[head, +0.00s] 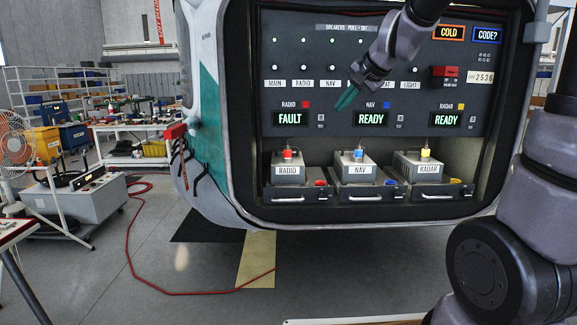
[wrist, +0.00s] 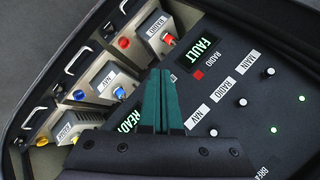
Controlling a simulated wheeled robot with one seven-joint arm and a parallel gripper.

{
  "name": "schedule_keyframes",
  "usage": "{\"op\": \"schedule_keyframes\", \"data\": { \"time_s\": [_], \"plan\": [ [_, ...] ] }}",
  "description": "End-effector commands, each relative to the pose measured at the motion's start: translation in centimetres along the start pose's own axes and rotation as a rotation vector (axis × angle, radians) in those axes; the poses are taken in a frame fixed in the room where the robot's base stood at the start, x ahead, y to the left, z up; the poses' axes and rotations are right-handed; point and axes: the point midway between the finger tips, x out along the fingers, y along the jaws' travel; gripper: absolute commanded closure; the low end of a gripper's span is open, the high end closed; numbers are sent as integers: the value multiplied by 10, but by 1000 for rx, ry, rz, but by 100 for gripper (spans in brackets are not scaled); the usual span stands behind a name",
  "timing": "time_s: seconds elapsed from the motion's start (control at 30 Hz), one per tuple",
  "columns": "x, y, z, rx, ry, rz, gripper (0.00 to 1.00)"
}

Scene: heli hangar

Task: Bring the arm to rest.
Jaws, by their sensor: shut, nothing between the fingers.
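My gripper (head: 347,98) is in front of the dark panel in the head view, between the breaker row and the displays. Its green fingers are together and empty; they also show in the wrist view (wrist: 161,75). Below it, the RADIO box (head: 289,170), NAV box (head: 357,169) and RADAR box (head: 424,168) sit side by side in the bay. The RADIO display (head: 290,118) reads FAULT. The NAV display (head: 371,118) and RADAR display (head: 447,119) read READY. A COLD sign (head: 449,33) and a CODE? sign (head: 487,35) are lit at the upper right.
A red hose (head: 128,240) lies on the open floor at left. A fan (head: 14,145), a grey cart (head: 75,200) and a white workbench (head: 130,130) stand farther left.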

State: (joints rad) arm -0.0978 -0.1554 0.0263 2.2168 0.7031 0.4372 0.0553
Motion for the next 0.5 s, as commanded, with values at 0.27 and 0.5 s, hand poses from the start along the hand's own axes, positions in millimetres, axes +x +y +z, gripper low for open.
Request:
{"op": "schedule_keyframes", "data": {
  "time_s": [0.27, 0.5],
  "plan": [
    [-118, 66, 55, -252, -26, 100, 100],
    [-170, 124, 86, -368, -20, 217, 100]
  ]
}}
